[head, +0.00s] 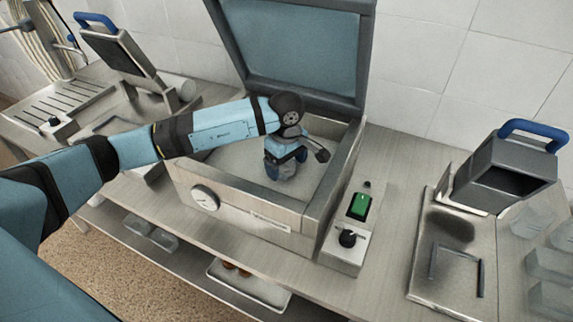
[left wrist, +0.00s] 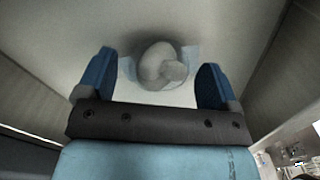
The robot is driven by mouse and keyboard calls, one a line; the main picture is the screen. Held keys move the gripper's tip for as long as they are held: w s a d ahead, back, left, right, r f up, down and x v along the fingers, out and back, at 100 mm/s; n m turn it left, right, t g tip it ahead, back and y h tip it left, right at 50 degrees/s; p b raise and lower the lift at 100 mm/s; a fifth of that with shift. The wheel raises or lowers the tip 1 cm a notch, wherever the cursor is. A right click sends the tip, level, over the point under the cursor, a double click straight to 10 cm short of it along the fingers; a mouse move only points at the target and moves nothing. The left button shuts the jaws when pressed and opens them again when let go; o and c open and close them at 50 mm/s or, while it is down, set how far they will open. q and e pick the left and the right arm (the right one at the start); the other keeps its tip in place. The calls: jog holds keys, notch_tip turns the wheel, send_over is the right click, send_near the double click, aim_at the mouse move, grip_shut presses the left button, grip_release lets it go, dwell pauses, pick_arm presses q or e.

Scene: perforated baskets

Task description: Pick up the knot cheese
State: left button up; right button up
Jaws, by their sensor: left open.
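The knot cheese (left wrist: 160,66) is a pale, rounded, knotted lump on the floor of a metal basin, seen in the left wrist view. In the head view it is hidden behind my arm and gripper. My left gripper (head: 283,173) reaches down inside the basin. In the left wrist view its two blue fingers (left wrist: 156,84) are apart, one on each side of the cheese in the picture. I cannot tell how far above or short of the cheese the fingertips are. My right gripper is not in view.
The square metal basin (head: 240,207) has walls close around my gripper and a raised lid (head: 292,45) behind. A control box (head: 344,247) with a green switch stands to the right. Further right is a grey container (head: 505,170) with a blue handle.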

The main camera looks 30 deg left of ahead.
pick_arm(q)
jog(key=shift+f, duration=0.55)
jog(key=c, duration=1)
jog(key=shift+r, duration=0.1)
notch_tip(320, 180, up, 20)
jog(key=b, duration=0.2)
